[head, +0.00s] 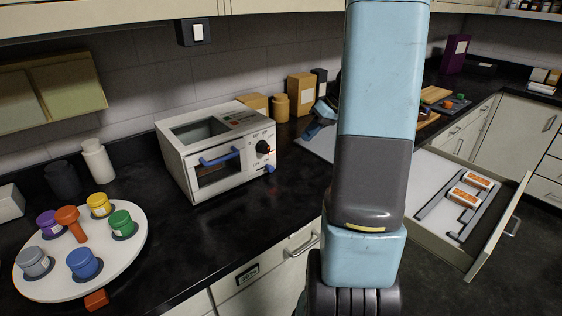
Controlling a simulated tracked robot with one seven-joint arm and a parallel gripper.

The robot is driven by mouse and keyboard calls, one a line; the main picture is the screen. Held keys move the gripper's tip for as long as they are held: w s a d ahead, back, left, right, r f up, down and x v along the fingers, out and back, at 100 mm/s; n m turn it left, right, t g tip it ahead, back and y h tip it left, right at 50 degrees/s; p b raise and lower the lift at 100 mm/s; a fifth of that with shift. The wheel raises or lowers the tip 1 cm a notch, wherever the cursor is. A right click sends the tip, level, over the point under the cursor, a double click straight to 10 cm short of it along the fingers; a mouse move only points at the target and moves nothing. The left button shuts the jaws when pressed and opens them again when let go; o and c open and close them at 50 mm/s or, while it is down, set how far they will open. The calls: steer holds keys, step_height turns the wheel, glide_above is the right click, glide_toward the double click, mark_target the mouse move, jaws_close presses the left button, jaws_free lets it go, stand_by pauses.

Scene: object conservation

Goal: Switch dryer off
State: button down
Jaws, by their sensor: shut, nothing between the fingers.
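The dryer (218,150) is a white, oven-like box on the black counter, left of my arm. Its front has a window, a blue door handle (220,157), a dark round knob (263,147) at the upper right and a small blue lever (269,169) below. The knob's setting is too small to read. My gripper (310,134) shows partly, to the right of the dryer and apart from it, with its fingers shut and empty. My arm hides the rest of the wrist.
A round white tray (82,283) with several coloured jars stands at the left front. Brown containers (301,95) stand behind the dryer. An open drawer (487,241) juts out at the right. Bare counter lies in front of the dryer.

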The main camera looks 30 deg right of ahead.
mark_target(269, 168)
steer(key=x, duration=1)
steer(key=shift+a, duration=0.1)
steer(key=shift+s+a+f, duration=0.1)
steer(key=shift+s+a, duration=0.1)
steer(key=shift+a, duration=1)
steer(key=shift+s+a+f, duration=0.1)
steer(key=shift+a+f, duration=0.1)
steer(key=shift+a, duration=0.55)
